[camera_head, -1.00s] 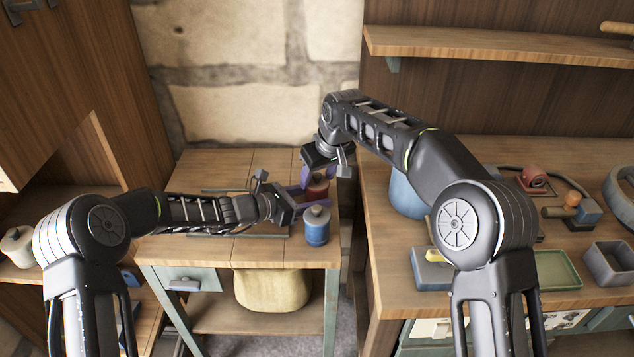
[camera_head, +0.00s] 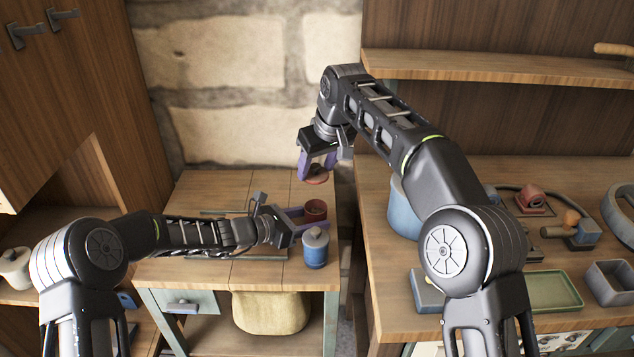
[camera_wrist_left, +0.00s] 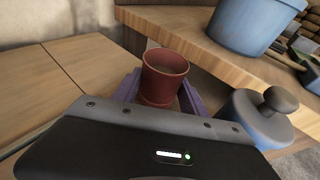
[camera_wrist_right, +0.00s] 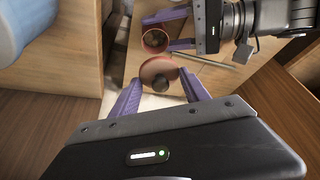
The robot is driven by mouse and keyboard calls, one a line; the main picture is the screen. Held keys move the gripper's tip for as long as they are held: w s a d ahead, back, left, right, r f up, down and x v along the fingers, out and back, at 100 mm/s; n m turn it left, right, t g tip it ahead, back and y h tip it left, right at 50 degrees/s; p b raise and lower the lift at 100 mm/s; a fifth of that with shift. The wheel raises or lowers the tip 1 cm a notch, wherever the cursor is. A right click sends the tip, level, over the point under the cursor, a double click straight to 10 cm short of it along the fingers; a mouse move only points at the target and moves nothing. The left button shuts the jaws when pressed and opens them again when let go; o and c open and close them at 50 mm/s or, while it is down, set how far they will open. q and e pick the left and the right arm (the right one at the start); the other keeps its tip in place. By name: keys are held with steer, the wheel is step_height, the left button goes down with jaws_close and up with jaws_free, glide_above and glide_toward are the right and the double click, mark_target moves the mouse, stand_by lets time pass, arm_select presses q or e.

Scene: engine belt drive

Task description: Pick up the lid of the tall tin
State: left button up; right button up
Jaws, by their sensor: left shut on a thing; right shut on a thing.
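The red tin (camera_head: 315,209) stands open on the small wooden table, and my left gripper (camera_head: 298,214) is shut around its body. In the left wrist view the tin (camera_wrist_left: 163,78) sits upright between the purple fingers, its inside showing. The red lid (camera_head: 317,175) is in the air above the tin, held by my right gripper (camera_head: 318,166). In the right wrist view the lid (camera_wrist_right: 158,72) with its dark knob is between the purple fingers, and the open tin (camera_wrist_right: 154,40) is beyond it. A blue tin (camera_head: 316,248) with its lid on stands just in front of the red one.
A workbench (camera_head: 480,302) on the right holds a blue bucket (camera_head: 403,210), a green tray (camera_head: 553,292), a grey box (camera_head: 612,283) and belt parts. A shelf (camera_head: 480,67) is above it. The small table's left side (camera_head: 205,190) is mostly clear.

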stand_by(0.7)
arm_select(q)
steer(key=o, duration=1.1)
steer(key=shift+a, duration=0.1)
steer(key=v, duration=1.1)
steer(key=shift+s+a+r+b, duration=0.2)
steer(key=shift+s+b, duration=0.1)
steer(key=shift+b, duration=0.05)
